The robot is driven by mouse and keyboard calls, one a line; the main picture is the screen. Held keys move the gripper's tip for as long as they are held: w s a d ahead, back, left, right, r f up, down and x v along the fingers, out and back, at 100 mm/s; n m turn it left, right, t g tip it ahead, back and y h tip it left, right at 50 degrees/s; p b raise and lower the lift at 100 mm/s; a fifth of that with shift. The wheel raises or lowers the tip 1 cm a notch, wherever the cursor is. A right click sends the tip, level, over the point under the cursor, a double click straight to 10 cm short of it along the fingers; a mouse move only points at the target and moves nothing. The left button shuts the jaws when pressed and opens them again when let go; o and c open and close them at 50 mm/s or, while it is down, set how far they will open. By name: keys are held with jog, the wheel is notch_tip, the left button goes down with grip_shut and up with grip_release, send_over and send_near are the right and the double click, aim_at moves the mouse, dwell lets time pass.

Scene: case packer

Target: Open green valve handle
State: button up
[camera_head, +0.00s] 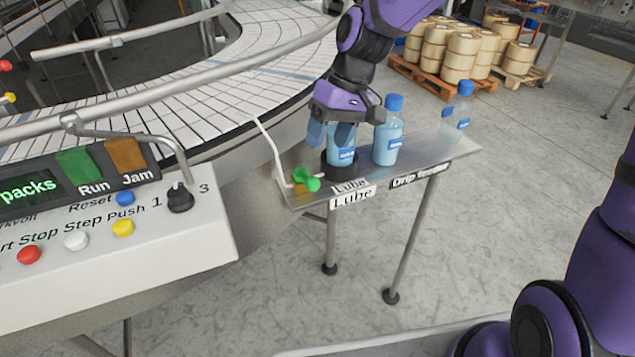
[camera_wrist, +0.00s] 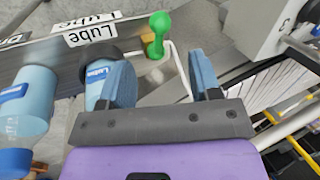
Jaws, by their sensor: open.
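The green valve handle (camera_head: 305,178) is small with rounded ends and sits at the near left end of the metal shelf, by a bent white pipe. It also shows in the wrist view (camera_wrist: 157,36), beyond my fingertips and roughly in line with the gap between them. My gripper (camera_head: 333,134) is open, above and behind the handle in the head view. In the wrist view my gripper (camera_wrist: 161,75) has two blue fingers apart with nothing held between them. The left finger partly hides a blue bottle (camera_wrist: 96,76); whether they touch I cannot tell.
That bottle (camera_head: 342,157) stands in a black holder (camera_head: 338,170) beside the handle. Two more blue-capped bottles (camera_head: 387,135) (camera_head: 460,105) stand farther right on the shelf (camera_head: 420,155). A conveyor (camera_head: 240,75) curves behind; a control panel (camera_head: 110,235) is at left.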

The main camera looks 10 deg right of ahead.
aim_at(313, 181)
jog(key=x, duration=1)
jog(key=shift+f, duration=0.2)
jog(key=shift+c, duration=0.3)
grip_shut()
